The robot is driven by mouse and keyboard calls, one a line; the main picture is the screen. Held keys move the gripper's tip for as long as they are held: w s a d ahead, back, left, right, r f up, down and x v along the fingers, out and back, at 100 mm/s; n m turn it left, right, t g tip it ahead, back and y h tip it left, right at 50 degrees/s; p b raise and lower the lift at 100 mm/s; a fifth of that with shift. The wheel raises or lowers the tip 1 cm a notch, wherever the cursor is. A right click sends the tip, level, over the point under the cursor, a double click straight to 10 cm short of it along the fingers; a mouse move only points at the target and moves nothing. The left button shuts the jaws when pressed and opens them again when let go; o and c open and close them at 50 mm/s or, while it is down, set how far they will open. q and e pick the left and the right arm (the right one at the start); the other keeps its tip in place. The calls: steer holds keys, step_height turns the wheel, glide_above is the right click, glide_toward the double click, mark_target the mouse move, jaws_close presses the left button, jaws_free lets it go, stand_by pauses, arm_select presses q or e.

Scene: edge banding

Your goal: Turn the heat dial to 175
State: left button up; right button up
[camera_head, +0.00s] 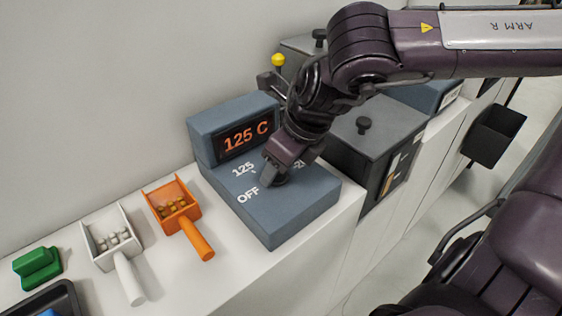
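The heat control box (285,222) is blue-grey and stands on the white counter. Its display (246,135) reads 125 C in orange. Printed labels 125 (243,169) and OFF (248,195) show on its top, and another label is partly hidden behind my gripper. My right gripper (277,178) points down onto the top of the box where the dial would be. The dial is mostly hidden by the gripper, and I cannot tell whether the fingers are closed on it. My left gripper is not in view.
An orange scoop (172,203) and a white scoop (112,240) with small pellets lie left of the box. A green block (38,266) and a dark tray (50,299) are farther left. A dark lidded box (375,135) stands close on the right. A black bin (495,133) hangs beyond.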

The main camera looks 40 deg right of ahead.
steer(key=v, duration=0.7)
steer(key=shift+r, duration=0.4)
steer(key=shift+s+d, duration=0.1)
